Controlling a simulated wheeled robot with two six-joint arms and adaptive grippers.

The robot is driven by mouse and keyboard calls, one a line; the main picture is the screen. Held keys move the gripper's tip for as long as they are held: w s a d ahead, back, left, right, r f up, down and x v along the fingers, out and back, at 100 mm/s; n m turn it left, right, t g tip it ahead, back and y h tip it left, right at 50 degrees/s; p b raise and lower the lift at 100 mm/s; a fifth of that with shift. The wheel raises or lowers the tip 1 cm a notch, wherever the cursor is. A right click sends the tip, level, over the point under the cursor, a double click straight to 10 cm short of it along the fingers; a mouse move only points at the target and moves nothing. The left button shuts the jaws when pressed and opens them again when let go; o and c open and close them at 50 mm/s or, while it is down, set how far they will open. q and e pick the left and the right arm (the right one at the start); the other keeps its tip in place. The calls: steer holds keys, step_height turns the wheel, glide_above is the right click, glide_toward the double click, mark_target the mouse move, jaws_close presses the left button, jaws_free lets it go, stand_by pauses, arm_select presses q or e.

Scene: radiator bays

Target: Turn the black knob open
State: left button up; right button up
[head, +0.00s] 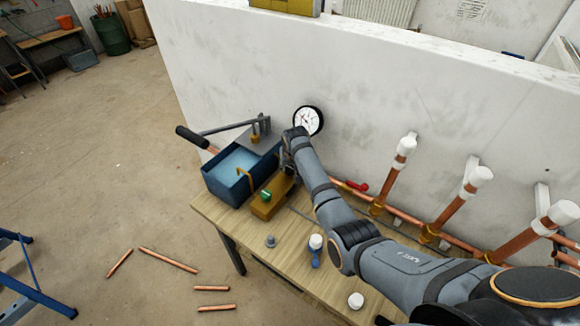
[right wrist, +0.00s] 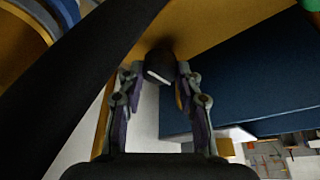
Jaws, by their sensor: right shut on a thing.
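The black knob (right wrist: 160,66) shows in the right wrist view, with a pale mark on its near face, against a brass-yellow block (right wrist: 215,28). My right gripper (right wrist: 158,82) has one finger on each side of it and is shut on it. In the head view my right gripper (head: 288,165) is at the right end of the brass-coloured block (head: 262,211), and the knob is hidden behind it. A green knob (head: 266,195) sits on the same block. My left gripper is in neither view.
A blue water tank (head: 222,190) with a pump lever (head: 192,137) stands left of my arm on the wooden table (head: 215,212). A round gauge (head: 308,121) is behind. Copper pipes (head: 392,174) with white caps stand at right. White caps lie near the table's front.

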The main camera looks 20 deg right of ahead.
steer(key=shift+d+r+n+y+p, duration=0.15)
steer(key=shift+n+y+p, duration=0.25)
steer(key=shift+n+p, duration=0.6)
steer(key=shift+n+y, duration=0.3)
steer(key=shift+n, duration=0.6)
steer(key=shift+n+y, duration=0.5)
steer(key=shift+n, duration=0.7)
steer(key=shift+d+n+g+y+b, duration=0.1)
steer(key=shift+n+g+y+b, duration=0.25)
steer(key=shift+n, duration=0.75)
steer(key=shift+w, duration=0.1)
steer(key=o, duration=1.1)
steer(key=shift+o, duration=0.2)
